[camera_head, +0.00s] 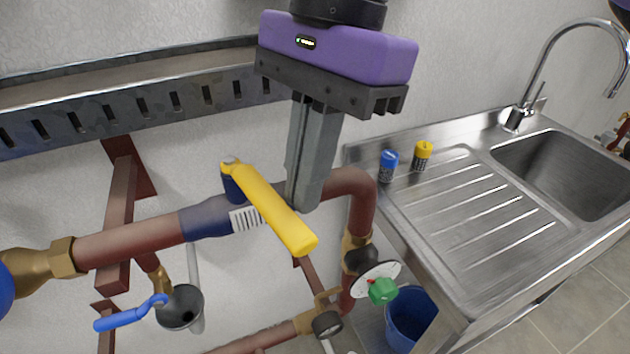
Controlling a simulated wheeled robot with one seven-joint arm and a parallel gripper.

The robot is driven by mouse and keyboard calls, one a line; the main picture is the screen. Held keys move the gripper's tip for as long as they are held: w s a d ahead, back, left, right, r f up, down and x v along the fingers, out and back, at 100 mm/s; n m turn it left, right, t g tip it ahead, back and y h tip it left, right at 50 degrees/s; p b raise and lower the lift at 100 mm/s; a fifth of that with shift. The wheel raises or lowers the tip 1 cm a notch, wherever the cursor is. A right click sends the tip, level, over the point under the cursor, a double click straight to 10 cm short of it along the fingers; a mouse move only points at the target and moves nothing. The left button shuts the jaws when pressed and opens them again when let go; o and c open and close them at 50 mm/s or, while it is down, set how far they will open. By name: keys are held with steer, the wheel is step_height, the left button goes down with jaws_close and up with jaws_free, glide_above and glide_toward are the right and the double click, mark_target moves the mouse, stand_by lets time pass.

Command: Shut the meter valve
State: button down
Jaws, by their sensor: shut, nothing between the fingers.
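A lever with a thick yellow handle (273,212) sits over a dark blue valve body (205,218) on the reddish-brown pipe (140,240). The handle slants across the pipe, from its pivot at upper left to its free end at lower right. My gripper (303,205) points down beside the handle, on its right and partly behind it in the picture. Its fingers are shut and empty, with the tips close to the pipe. Whether they touch the handle or pipe I cannot tell. Which part is labelled as the meter valve does not show.
A blue lever (130,314) stands by a grey funnel (181,308) at lower left. A green knob (382,291) on a white dial is at lower right, above a blue bucket (408,318). A slotted metal tray (75,121) runs behind; a steel sink (560,175) stands right.

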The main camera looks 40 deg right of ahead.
steer(key=shift+s+a+b, duration=0.25)
steer(key=shift+a+b, duration=0.25)
steer(key=shift+a, duration=0.8)
steer(key=shift+a+r, duration=0.15)
